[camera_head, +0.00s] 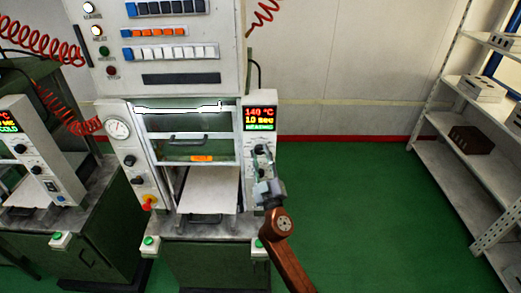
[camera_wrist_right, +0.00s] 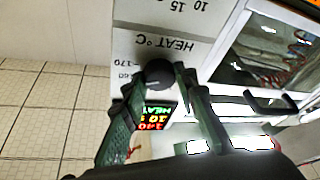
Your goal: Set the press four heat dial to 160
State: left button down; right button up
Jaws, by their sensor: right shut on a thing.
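The press (camera_head: 190,130) has a grey control panel on its right side. The panel's display (camera_head: 260,118) reads 140 °C, 10 sec and HEATING; it also shows upside down in the right wrist view (camera_wrist_right: 155,116). My right gripper (camera_head: 261,158) is at the panel below the display. In the right wrist view its green fingers (camera_wrist_right: 158,84) are shut on the round black heat dial (camera_wrist_right: 157,71), below the HEAT °C label (camera_wrist_right: 165,43). Scale marks of 160 and 170 show beside the dial, partly hidden. My left gripper is out of view.
A second press (camera_head: 35,150) stands at the left, its display reading COLD. The press's glass door (camera_head: 190,150) and handle are left of the panel. White shelves (camera_head: 465,165) stand at the far right. The green floor (camera_head: 370,190) between is clear.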

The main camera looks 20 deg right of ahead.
jog(key=shift+r+n+y+p, duration=0.35)
jog(key=shift+n+y+p, duration=0.05)
jog(key=shift+n+p, duration=0.75)
jog(key=shift+n, duration=0.15)
jog(key=shift+f, duration=0.1)
jog(key=o, duration=1.1)
jog(key=shift+s, duration=0.1)
jog(key=shift+o, duration=0.2)
jog(key=shift+f, duration=0.1)
jog(key=shift+g, duration=0.3)
